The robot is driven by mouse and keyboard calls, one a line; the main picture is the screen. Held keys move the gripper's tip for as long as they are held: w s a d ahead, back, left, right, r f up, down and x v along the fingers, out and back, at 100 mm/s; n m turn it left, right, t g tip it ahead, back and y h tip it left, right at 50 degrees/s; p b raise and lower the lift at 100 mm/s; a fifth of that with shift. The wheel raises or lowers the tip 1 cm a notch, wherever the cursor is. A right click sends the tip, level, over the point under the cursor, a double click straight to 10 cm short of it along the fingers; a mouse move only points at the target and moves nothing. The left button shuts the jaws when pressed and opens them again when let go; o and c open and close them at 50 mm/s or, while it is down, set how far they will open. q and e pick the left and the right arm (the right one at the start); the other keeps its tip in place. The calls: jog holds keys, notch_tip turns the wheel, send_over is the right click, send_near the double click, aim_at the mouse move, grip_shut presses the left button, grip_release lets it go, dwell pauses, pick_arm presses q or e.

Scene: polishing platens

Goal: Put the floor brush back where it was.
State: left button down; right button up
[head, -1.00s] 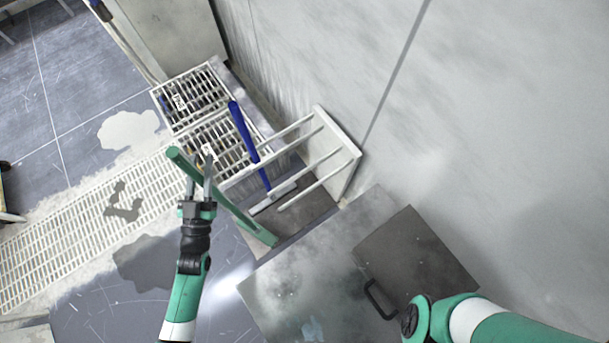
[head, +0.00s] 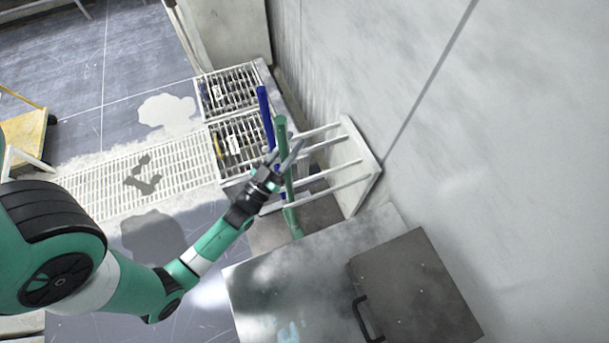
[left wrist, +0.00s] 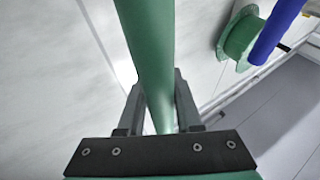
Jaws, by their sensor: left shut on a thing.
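My left gripper (head: 285,153) is shut on the green handle of the floor brush (head: 280,128). The handle's lower end (head: 292,222) reaches down in front of the white rack (head: 357,165). The rack has several white prongs standing out from a plate at the wall. The green handle overlaps the prongs in the head view; I cannot tell whether it lies between them or touches them. In the left wrist view the green handle (left wrist: 150,45) runs between the two fingers of my left gripper (left wrist: 158,85). My right gripper is out of view.
A blue-handled tool (head: 265,105) stands at the rack, close left of the green handle. A metal box (head: 250,290) with a dark hatch (head: 415,290) is in front. A yellow cart (head: 25,130) stands at far left.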

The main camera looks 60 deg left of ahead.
pick_arm(q)
jog(key=shift+w+d+f+b, duration=0.15)
jog(key=shift+f+b, duration=1)
jog(key=shift+f, duration=1.05)
jog(key=shift+f+b, duration=1)
jog(key=shift+f, duration=1)
jog(key=c, duration=0.6)
grip_release()
jog(key=shift+f, duration=0.1)
